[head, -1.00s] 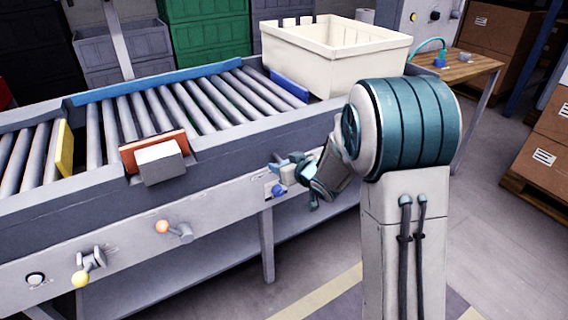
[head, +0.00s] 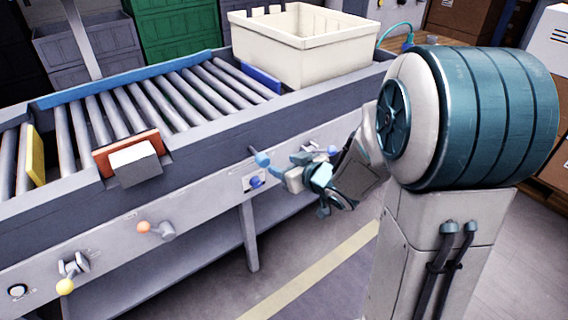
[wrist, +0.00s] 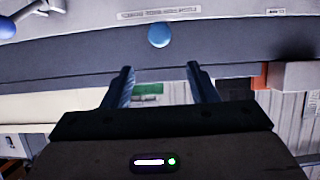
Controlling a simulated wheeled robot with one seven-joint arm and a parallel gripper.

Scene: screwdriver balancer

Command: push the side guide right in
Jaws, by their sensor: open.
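A light blue ball knob (head: 262,158) sticks out on a short rod from the conveyor's grey front panel. It shows in the wrist view (wrist: 158,36) beyond and between my fingers. I cannot tell from the pictures whether it belongs to the side guide. A short dark blue guide (head: 262,78) stands at the right end of the rollers, and a long blue rail (head: 130,78) runs along their far edge. My gripper (head: 291,168) is open and empty, to the right of the knob; the wrist view (wrist: 160,76) shows a gap between its fingertips and the knob.
A darker blue knob (head: 256,182) sits on a small plate below. A cream bin (head: 300,62) stands on the conveyor's right end. An orange plate with a grey block (head: 128,155) juts from the near edge.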

